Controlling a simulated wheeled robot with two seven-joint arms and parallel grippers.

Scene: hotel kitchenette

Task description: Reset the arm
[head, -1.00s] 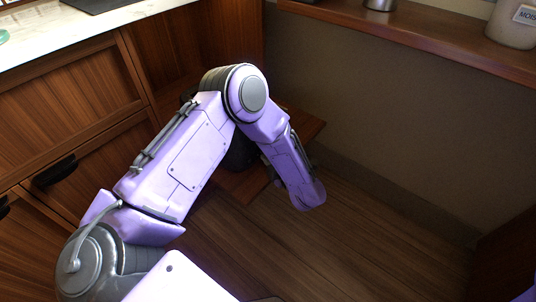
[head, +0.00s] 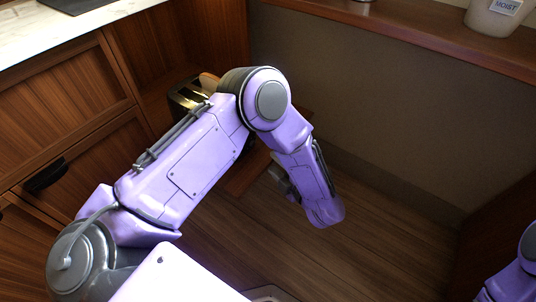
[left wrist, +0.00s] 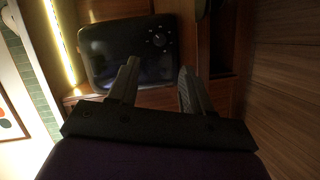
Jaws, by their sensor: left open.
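My left arm is lilac and grey and comes in from the lower left in the head view. It rises to a bent elbow, and its forearm hangs down over the wood floor. My left gripper shows clearly in the left wrist view (left wrist: 158,84), with two dark fingers apart and nothing between them. In the head view its fingers cannot be made out behind the forearm. A lilac part of my right arm shows at the lower right edge of the head view; its gripper is out of view.
Wooden cabinets (head: 70,95) with a pale countertop (head: 60,38) stand at left. A wooden shelf (head: 420,40) holding a white canister (head: 492,16) runs along the wall. A dark appliance (left wrist: 128,50) faces the left wrist camera.

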